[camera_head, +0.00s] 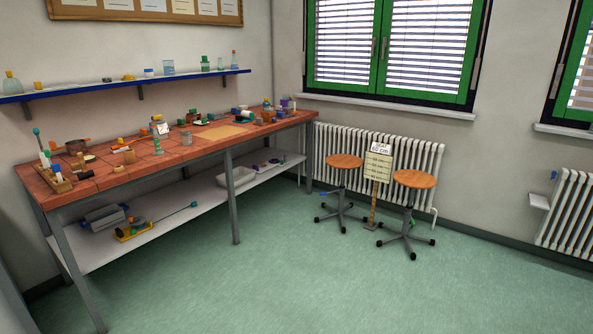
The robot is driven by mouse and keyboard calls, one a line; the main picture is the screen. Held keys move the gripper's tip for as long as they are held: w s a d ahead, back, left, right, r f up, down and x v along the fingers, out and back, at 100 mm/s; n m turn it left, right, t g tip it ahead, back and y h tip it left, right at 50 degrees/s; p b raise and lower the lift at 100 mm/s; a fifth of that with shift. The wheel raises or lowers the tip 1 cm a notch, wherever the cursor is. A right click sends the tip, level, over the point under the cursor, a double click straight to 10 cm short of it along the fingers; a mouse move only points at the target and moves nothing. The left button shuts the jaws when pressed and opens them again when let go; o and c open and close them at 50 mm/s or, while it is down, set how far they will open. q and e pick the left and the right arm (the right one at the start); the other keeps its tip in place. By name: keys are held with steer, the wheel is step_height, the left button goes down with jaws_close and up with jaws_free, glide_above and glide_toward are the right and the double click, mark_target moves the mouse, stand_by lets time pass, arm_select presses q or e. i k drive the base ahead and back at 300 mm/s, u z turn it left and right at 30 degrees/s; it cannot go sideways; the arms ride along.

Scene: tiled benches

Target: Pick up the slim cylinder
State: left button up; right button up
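The tiled bench (105,180) runs along the left wall and holds many small objects. A thin green upright piece (157,145) stands near its front edge. A thin rod with a teal tip (39,140) leans up from a wooden rack (60,186) at the bench's near left end. White upright pieces also stand in that rack. The objects are too small to tell which one is the slim cylinder. Neither of my grippers is in view.
A lower shelf (185,204) holds a white tray (236,177) and other items. A blue wall shelf (120,86) carries bottles. Two stools (344,161) (414,179) and a sign (378,165) stand before a radiator (330,142). The green floor (300,270) in front is clear.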

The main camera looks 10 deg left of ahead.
mark_target(154, 126)
steer(key=z, duration=0.05)
steer(key=i, duration=2.6)
steer(key=u, duration=0.75)
steer(key=i, duration=1.65)
steer(key=u, duration=0.55)
